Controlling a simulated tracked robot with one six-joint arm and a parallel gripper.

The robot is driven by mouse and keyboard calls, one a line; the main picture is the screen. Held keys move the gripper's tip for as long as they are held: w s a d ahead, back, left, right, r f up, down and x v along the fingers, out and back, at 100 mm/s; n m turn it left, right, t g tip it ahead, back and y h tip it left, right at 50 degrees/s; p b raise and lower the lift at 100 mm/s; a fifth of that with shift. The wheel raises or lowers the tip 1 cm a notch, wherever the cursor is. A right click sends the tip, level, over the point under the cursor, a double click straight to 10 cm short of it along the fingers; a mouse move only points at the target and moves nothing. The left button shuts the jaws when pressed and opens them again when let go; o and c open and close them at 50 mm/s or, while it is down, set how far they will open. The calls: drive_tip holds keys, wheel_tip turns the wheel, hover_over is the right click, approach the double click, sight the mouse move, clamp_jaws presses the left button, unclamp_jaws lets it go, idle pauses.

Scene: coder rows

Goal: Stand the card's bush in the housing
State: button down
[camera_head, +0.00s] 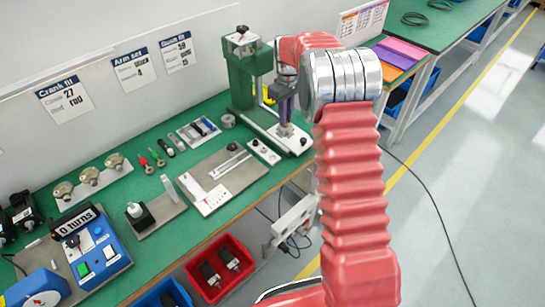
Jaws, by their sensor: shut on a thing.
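My gripper (284,112) points down in front of the green press (244,75), over the pale plate (296,140) at its foot. Its dark purple fingers are shut on a small piece (285,130) that is mostly hidden between them. I cannot tell its colour or size, or whether it touches what lies below. The housing cannot be made out clearly under the fingers.
A pale block with dark holes (263,151) lies left of the plate. A grey board (222,178), a small tray (198,131) and a blue counter box (92,249) stand on the green bench. A red bin (220,268) is below. My arm hides the bench's right end.

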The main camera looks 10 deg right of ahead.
drive_tip(key=shift+f, duration=0.1)
idle(0.3)
drive_tip(key=c, duration=1.6)
unclamp_jaws()
drive_tip(key=shift+c, duration=0.2)
wheel_tip(320, 180, up, 14)
drive_tip(key=shift+f, duration=0.15)
